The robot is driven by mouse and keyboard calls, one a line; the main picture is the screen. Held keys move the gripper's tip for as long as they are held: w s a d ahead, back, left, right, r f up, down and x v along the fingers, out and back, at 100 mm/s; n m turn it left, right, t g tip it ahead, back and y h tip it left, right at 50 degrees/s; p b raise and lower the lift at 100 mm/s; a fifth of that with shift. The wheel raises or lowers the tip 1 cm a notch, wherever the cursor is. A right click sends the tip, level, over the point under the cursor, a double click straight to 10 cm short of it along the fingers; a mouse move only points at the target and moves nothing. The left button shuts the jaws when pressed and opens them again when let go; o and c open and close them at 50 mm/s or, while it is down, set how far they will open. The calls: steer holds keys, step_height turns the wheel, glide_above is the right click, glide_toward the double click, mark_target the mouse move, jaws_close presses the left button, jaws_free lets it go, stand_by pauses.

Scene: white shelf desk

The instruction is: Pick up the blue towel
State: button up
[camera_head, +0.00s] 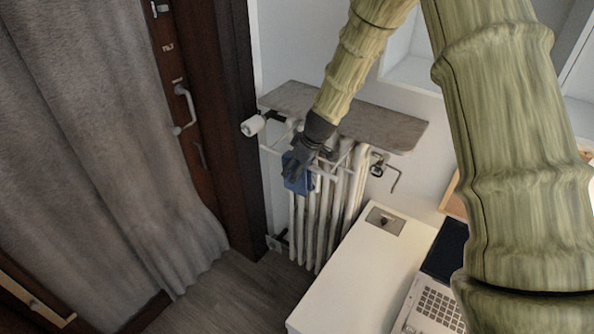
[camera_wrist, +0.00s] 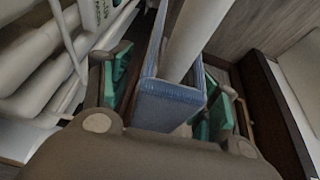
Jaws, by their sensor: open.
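The blue towel (camera_head: 297,182) hangs folded over a white rail on the front of the radiator in the head view. My gripper (camera_head: 304,158) is at the towel's upper part, reaching down from above. In the wrist view, the towel (camera_wrist: 165,100) drapes over the white rail (camera_wrist: 196,38) and sits between the two teal-padded fingers of my gripper (camera_wrist: 168,92). The fingers are apart, with a visible gap to the towel on the left side. On the right, contact is hard to tell. The towel's lower part is hidden behind the gripper body in the wrist view.
The white radiator (camera_head: 325,215) stands under a stone shelf (camera_head: 391,131). A valve knob (camera_head: 253,125) sticks out at left. A white desk (camera_head: 345,272) with a laptop (camera_head: 433,305) is at lower right. A grey curtain (camera_head: 95,130) and dark door frame are left. Floor below is clear.

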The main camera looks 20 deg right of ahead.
steer(key=shift+c, duration=0.2)
steer(key=c, duration=1.2)
steer(key=shift+o, duration=0.2)
steer(key=shift+r, duration=0.15)
